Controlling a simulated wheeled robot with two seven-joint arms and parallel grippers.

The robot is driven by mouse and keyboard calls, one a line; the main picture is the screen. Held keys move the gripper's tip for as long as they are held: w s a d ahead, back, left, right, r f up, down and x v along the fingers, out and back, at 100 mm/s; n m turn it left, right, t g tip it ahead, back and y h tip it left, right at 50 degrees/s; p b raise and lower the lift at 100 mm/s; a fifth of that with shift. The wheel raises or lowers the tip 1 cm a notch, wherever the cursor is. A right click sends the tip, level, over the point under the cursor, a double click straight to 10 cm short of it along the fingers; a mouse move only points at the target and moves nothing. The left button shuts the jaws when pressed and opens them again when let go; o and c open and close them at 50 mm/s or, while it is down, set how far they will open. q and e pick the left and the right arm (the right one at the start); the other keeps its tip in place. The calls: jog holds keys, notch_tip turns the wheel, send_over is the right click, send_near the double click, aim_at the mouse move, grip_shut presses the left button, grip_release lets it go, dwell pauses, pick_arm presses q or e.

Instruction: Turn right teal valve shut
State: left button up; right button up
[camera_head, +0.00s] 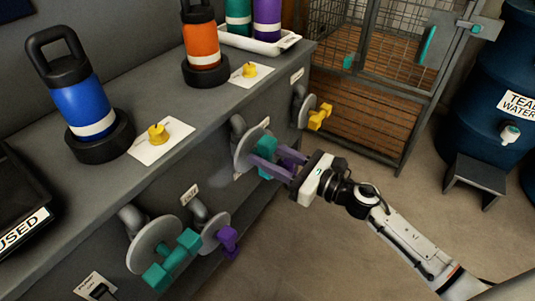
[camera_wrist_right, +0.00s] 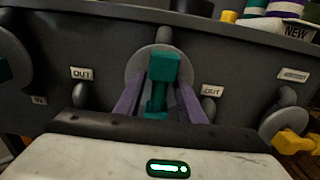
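The right teal valve (camera_head: 268,143) sits on the front of the grey bench, with a round grey disc behind its handle. It also shows in the right wrist view (camera_wrist_right: 164,68), its handle standing roughly upright. My right gripper (camera_head: 272,162) reaches it from the right, its purple fingers on either side of the handle. The fingers look apart, with a narrow gap beside the handle in the wrist view, and part of the handle is hidden by them. Another teal valve (camera_head: 172,259) is lower left. My left gripper is not in view.
A purple valve (camera_head: 228,240) and a yellow valve (camera_head: 319,117) flank the right teal valve. Blue (camera_head: 84,108) and orange (camera_head: 202,44) bottles and yellow knobs stand on the bench top. A wire cage (camera_head: 370,70) and a blue barrel (camera_head: 500,90) stand behind.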

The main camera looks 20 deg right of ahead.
grip_shut()
